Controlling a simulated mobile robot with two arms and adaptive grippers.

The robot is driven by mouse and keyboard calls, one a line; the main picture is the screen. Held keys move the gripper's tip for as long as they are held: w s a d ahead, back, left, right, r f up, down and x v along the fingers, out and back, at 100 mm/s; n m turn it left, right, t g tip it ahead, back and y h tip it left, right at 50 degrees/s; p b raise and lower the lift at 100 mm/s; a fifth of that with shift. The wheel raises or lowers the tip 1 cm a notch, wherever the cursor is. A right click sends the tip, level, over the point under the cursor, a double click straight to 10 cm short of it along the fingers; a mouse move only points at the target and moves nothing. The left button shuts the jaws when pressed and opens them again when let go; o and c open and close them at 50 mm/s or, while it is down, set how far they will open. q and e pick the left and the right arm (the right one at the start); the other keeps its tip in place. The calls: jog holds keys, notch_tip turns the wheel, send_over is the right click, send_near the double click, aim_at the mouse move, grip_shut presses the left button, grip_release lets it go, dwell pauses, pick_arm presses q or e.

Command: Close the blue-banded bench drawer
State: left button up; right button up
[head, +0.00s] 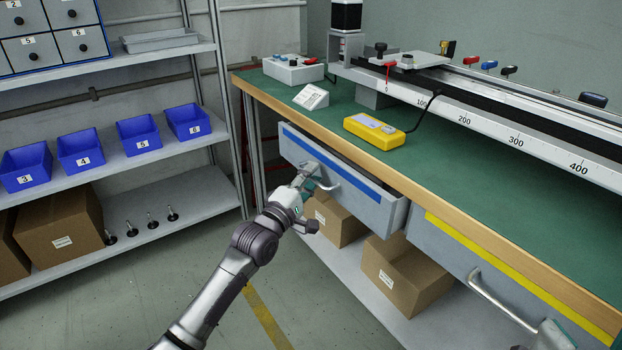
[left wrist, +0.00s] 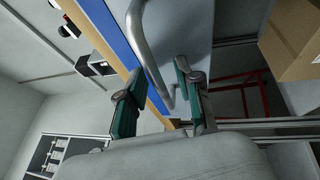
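The blue-banded bench drawer (head: 345,185) is under the left part of the bench and stands partly open, its front out from the bench edge. Its bar handle (head: 325,174) is on the front face. My left gripper (head: 307,181) is at the left end of this handle. In the left wrist view the fingers of my left gripper (left wrist: 155,92) are spread apart, with the metal handle (left wrist: 147,45) showing between them; I cannot tell whether they touch it. A grey and teal part of my right gripper (head: 550,337) shows at the bottom right edge, mostly cut off.
A yellow-banded drawer (head: 470,265) with a handle is to the right. The green bench top (head: 335,117) holds a yellow device (head: 374,131) and a gantry rail (head: 500,125). Cardboard boxes (head: 405,275) stand on the lower shelf. A shelf rack with blue bins (head: 138,134) is at left.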

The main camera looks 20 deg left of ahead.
aim_at(324, 173)
pick_arm(q)
jog(key=shift+c, duration=0.4)
grip_shut()
jog(key=w+d, duration=0.2)
jog(key=w, duration=0.1)
jog(key=shift+w+d, duration=0.25)
jog(key=shift+d, duration=0.1)
jog(key=shift+s+r, duration=0.1)
jog(key=shift+o, duration=0.4)
grip_release()
